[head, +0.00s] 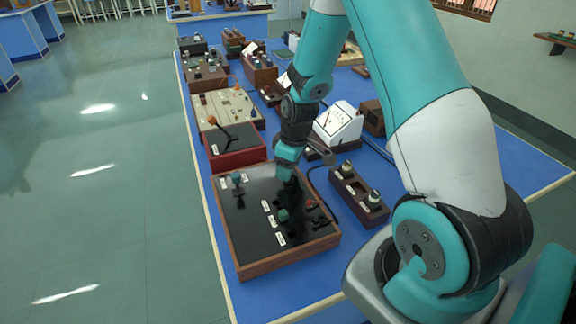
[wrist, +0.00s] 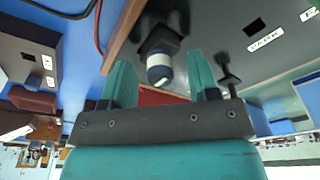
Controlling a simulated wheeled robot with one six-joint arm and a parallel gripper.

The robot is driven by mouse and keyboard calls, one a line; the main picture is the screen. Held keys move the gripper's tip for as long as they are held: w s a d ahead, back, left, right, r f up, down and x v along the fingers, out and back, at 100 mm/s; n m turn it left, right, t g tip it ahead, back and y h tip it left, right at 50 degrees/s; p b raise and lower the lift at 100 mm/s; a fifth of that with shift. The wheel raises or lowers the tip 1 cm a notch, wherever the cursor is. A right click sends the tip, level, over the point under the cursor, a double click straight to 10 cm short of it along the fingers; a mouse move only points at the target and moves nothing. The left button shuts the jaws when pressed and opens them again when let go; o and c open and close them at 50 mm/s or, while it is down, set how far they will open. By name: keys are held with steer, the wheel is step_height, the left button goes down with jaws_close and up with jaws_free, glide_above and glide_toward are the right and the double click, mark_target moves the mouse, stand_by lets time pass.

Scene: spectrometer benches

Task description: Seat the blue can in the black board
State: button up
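The black board (head: 262,228) is a glossy black panel in a wooden frame on the blue bench. Its surface also shows in the wrist view (wrist: 225,60), with a PARK label and a dark square beside it. My gripper (head: 287,180) is low over the board's far right part. In the wrist view, my gripper's teal fingers (wrist: 160,68) are spread apart. The blue can (wrist: 158,60), with a white band, shows between them with a gap on each side. A dark blurred shape lies behind it; whether it is seated I cannot tell. The arm hides the can in the head view.
A wooden block (head: 349,189) with two knob-like pieces stands right of the board. A red box (head: 234,157) with a lever adjoins its far side. A white meter (head: 338,122) stands beyond. Small fittings and labels stick up from the board. Cables run right of it.

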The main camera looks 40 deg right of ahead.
step_height(320, 180, up, 17)
steer(key=s+d, duration=0.1)
steer(key=s, duration=0.1)
steer(key=shift+s, duration=0.15)
steer(key=shift+d, duration=0.1)
stand_by(0.6)
